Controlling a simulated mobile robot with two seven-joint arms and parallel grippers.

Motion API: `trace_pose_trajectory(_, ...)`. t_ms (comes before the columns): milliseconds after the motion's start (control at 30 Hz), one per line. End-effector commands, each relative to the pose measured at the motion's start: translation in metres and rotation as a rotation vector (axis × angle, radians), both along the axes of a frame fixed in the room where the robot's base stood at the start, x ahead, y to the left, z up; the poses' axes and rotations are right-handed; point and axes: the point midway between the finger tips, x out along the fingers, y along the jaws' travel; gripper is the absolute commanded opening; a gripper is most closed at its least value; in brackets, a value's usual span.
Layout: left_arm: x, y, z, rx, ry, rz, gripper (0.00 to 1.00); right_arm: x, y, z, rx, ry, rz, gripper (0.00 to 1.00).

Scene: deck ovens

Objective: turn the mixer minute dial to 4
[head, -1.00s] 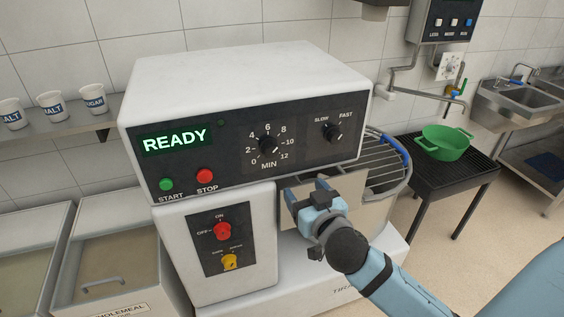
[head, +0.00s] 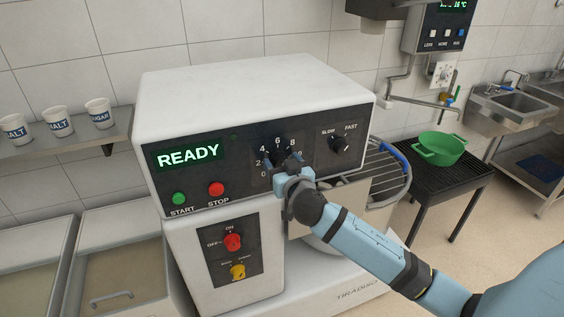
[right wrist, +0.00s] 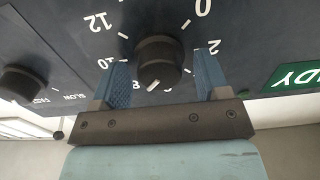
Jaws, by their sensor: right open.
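The minute dial (right wrist: 158,58) is a dark round knob on the mixer's black panel (head: 240,178), ringed by white numbers. In the right wrist view the panel appears upside down, and the knob stands between the open fingers, with gaps visible at both sides. A white mark shows on the knob's lower edge near the 8; the exact setting is hard to read. My left gripper is not in view.
Left of the dial are the READY display (head: 188,156), green start button (head: 179,199) and red stop button (head: 216,189). The speed knob (head: 339,144) is to its right. Below are a red switch (head: 232,242) and a yellow switch (head: 238,271). A wire bowl guard (head: 385,170) juts out right.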

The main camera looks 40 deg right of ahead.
Motion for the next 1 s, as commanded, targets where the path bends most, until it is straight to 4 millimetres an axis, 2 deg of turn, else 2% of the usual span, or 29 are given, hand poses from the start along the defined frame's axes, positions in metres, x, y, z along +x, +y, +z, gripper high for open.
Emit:
trace_pose_trajectory(233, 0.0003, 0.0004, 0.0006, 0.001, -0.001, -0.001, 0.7, 0.0009, -0.0002, -0.0001, 0.0, 0.0, 0.0, 0.69)
trace_pose_trajectory(267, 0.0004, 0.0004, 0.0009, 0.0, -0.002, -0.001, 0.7, 0.0008, -0.0002, -0.0001, 0.0, 0.0, 0.0, 0.64)
trace_pose_trajectory(433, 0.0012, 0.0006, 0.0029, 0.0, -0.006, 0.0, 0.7, 0.0007, -0.0002, -0.0001, 0.0, 0.0, 0.0, 0.25)
trace_pose_trajectory(467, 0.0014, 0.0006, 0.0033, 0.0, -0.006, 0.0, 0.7, 0.0007, -0.0002, -0.0001, 0.0, 0.0, 0.0, 0.21)
trace_pose_trajectory(767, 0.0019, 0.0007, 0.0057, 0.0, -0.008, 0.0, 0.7, 0.0006, 0.0001, 0.0002, -0.027, 0.007, -0.001, 0.21)
trace_pose_trajectory(1000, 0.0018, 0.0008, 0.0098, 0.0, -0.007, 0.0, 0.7, 0.0008, 0.0002, 0.0013, -0.148, 0.035, -0.001, 0.21)
